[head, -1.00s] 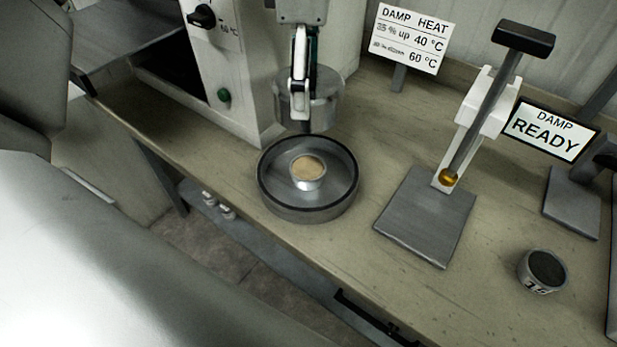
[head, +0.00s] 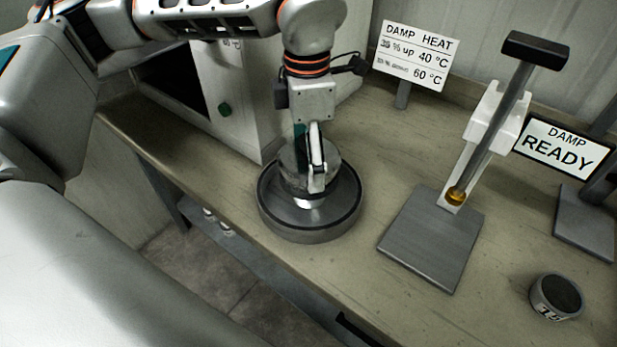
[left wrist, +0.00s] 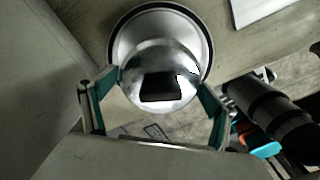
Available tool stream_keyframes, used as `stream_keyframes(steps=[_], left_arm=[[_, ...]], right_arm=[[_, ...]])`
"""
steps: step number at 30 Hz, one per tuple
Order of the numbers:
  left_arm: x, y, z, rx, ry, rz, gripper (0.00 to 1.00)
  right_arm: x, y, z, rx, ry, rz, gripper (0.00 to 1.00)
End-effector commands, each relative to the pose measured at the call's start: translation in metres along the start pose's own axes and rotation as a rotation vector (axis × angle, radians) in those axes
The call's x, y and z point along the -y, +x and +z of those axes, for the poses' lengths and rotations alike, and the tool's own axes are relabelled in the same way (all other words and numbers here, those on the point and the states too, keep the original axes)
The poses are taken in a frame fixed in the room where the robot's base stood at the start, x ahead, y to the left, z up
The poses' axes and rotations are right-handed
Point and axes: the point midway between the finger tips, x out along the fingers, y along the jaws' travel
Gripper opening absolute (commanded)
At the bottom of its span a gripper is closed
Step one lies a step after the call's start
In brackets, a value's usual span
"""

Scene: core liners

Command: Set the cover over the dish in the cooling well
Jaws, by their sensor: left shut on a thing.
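My left gripper (head: 317,182) is shut on the metal cover (head: 292,172), a grey cylinder held over the round cooling well (head: 270,217). In the left wrist view my left gripper (left wrist: 160,95) has its teal pads on either side of the shiny cover (left wrist: 182,62), with the well's dark rim (left wrist: 113,38) behind it. In the head view a pale sliver of the dish (head: 309,204) shows below the cover; the rest is hidden. The cover's lower edge looks inside the rim's outline and slightly above the dish.
A white-grey cabinet (head: 245,100) stands close behind the well. A lever press (head: 435,240) stands to its right, with a DAMP READY sign (head: 562,150) and a small dark-topped pot (head: 556,297) beyond. A DAMP HEAT sign (head: 415,55) is behind. Bench between well and press is clear.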

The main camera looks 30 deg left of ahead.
Motion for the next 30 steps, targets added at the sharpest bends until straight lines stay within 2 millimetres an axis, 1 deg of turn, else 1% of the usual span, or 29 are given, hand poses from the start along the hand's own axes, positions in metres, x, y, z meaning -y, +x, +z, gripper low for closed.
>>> stream_keyframes(steps=[1, 2, 8, 16, 18, 25, 29, 30], left_arm=[[0.001, 0.008, 0.000, -0.001, 0.001, -0.002, 0.63], [0.000, 0.011, 0.000, 0.000, 0.000, -0.002, 0.63], [0.000, 0.021, 0.000, 0.001, 0.000, 0.001, 0.63], [0.000, 0.058, 0.000, -0.001, 0.000, -0.002, 0.63], [0.000, 0.060, 0.000, 0.000, 0.000, 0.000, 0.63], [0.000, 0.059, 0.000, 0.002, 0.000, 0.001, 0.63], [0.000, 0.063, 0.000, 0.001, 0.000, 0.001, 0.63], [0.000, 0.063, 0.000, 0.001, 0.000, 0.001, 0.97]], right_arm=[[0.000, 0.001, 0.001, 0.001, -0.001, 0.001, 0.00], [-0.001, 0.002, 0.001, 0.000, -0.002, 0.001, 0.00], [-0.001, 0.002, 0.001, 0.000, -0.003, 0.001, 0.00], [0.002, 0.003, 0.008, 0.007, -0.005, -0.001, 0.00], [0.002, 0.002, 0.008, 0.008, -0.005, -0.001, 0.00], [0.002, 0.000, 0.006, 0.006, -0.005, -0.001, 0.00], [0.003, 0.000, 0.009, 0.009, -0.004, -0.002, 0.00], [0.003, 0.000, 0.008, 0.009, -0.004, -0.002, 0.00]])
